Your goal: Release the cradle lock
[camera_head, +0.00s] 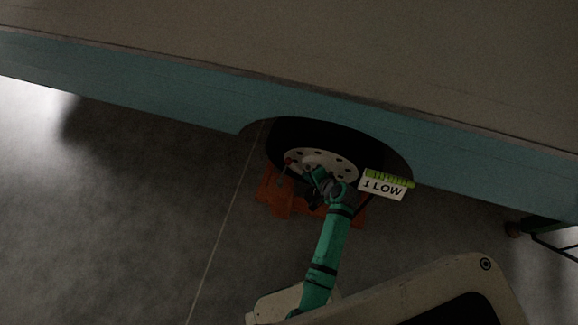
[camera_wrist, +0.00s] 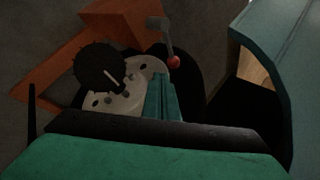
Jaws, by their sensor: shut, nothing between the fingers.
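The orange cradle (camera_head: 272,196) stands on the floor at the camper's wheel (camera_head: 318,160), which has a pale rim with holes. A small red knob (camera_head: 288,161) shows at the rim's left in the head view. In the wrist view the red knob (camera_wrist: 174,62) sits at the end of a grey lever (camera_wrist: 160,30), beside orange cradle parts (camera_wrist: 75,52). My gripper (camera_head: 314,172) is in front of the wheel, shut and empty. In the wrist view its teal fingers (camera_wrist: 161,80) point close to the knob; whether they touch it I cannot tell.
A dark round toothed-edge dial (camera_wrist: 100,66) with a pale pointer is left of the fingers. A "1 LOW" sign (camera_head: 383,187) with a green strip is right of the wheel. The camper's teal side (camera_head: 150,100) overhangs. Grey floor (camera_head: 130,220) at left is clear.

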